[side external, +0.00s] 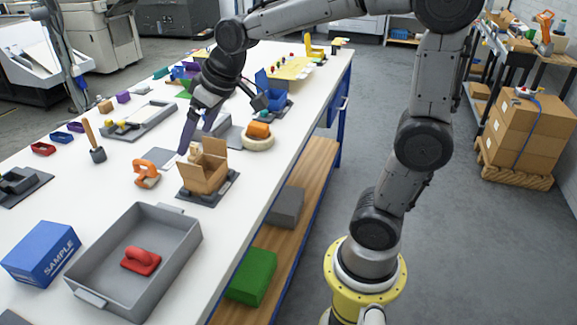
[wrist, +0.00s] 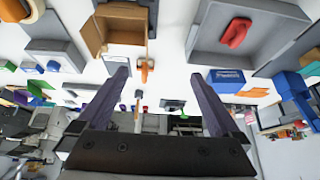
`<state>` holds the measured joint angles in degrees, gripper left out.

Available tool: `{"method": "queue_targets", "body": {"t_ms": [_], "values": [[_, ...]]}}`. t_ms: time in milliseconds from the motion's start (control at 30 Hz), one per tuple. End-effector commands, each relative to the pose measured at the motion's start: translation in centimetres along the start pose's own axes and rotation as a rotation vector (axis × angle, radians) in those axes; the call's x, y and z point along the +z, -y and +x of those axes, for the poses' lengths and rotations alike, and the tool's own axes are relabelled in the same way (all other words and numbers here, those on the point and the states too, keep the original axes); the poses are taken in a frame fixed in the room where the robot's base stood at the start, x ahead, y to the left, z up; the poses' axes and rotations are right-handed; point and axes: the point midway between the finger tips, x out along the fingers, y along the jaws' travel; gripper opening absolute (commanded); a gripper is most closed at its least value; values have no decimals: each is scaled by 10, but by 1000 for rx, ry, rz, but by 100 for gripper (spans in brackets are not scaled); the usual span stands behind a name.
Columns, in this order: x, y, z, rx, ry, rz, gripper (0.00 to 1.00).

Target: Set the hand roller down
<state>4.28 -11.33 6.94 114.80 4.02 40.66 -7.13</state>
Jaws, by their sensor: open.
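My gripper (side external: 222,126) is open above the table, with nothing between its fingers; in the wrist view both fingers (wrist: 160,74) stand wide apart. I cannot tell for sure which tool is the hand roller. A tool with a wooden handle and dark head (side external: 96,153) stands on the white table, left of my gripper and apart from it. An orange tool with a looped handle (side external: 147,170) rests beside the open cardboard box (side external: 204,175); it also shows in the wrist view (wrist: 144,70). A red handled piece (side external: 141,261) lies in the grey tray (side external: 182,262).
A blue sample box (side external: 42,252) stands left of the tray. Small coloured bins line the table's far left edge. Bare white table shows between the wooden-handled tool and the tray.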

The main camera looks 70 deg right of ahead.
Motion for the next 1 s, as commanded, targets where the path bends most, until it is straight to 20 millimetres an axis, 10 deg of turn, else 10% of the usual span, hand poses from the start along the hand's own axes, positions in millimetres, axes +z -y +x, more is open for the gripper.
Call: {"method": "queue_targets", "body": {"t_ms": [200, 400, 1000], "values": [[101, 15, -58, 2, 3, -1, 100], [169, 19, -72, 7, 10, 3, 100], [191, 19, -74, 10, 17, 6, 100]]}}
